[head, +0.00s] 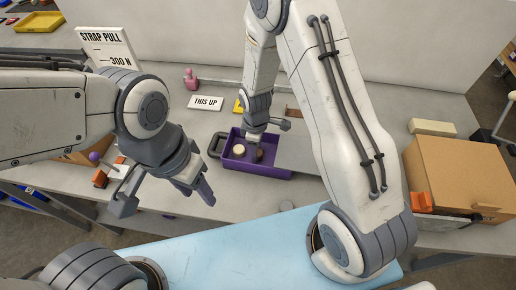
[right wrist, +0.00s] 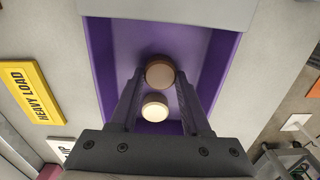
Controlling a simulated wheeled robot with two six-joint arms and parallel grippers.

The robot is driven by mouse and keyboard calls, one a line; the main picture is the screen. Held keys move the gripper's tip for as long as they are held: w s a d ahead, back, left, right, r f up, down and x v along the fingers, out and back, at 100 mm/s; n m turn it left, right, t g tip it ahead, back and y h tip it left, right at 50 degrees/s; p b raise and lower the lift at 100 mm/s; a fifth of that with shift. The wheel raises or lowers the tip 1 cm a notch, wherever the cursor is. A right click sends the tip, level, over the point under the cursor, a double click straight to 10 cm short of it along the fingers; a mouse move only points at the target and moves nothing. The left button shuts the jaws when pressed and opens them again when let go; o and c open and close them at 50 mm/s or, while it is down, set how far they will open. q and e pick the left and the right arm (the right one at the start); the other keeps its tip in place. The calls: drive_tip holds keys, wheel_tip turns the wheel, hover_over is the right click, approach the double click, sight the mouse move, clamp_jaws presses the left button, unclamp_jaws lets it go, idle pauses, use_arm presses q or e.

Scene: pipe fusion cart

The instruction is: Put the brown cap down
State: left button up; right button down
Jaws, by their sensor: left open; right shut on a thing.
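The brown cap (right wrist: 160,72) sits between the fingertips of my right gripper (right wrist: 160,78), which is shut on it, over or in the purple tray (right wrist: 103,62). I cannot tell whether the cap touches the tray floor. A cream cap (right wrist: 155,108) lies in the tray beside the brown one, nearer the wrist in the right wrist view. In the head view the purple tray (head: 270,173) is mid-table, with the cream cap (head: 239,149) left of the brown cap (head: 259,155). My left gripper (head: 195,190) is open and empty, left of the tray near the table's front edge.
A "THIS UP" sign (head: 205,103) and a pink object (head: 190,78) stand behind the tray. A yellow "HEAVY LOAD" sign (right wrist: 31,91) lies beside it. A cardboard box (head: 460,170) is at the right, a "STRAP PULL" sign (head: 106,47) at back left. Bare table lies right of the tray.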

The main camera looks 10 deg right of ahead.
drive_tip(key=shift+c, duration=1.8)
unclamp_jaws()
drive_tip(key=shift+f, duration=0.1)
drive_tip(key=shift+r, duration=0.45)
wheel_tip(320, 180, up, 11)
drive_tip(key=b, duration=0.2)
drive_tip(key=s+a+r+m, duration=0.1)
drive_tip(key=s+a+r, duration=0.1)
drive_tip(key=s, duration=0.5)
drive_tip(key=s+a+r+m, duration=0.2)
drive_tip(key=s+r, duration=0.2)
drive_tip(key=s, duration=0.3)
drive_tip(key=s+a+r+m+y, duration=0.1)
drive_tip(key=s+a+r+m, duration=0.1)
drive_tip(key=s, duration=0.5)
drive_tip(key=shift+a+r, duration=0.2)
drive_tip(key=shift+r, duration=0.6)
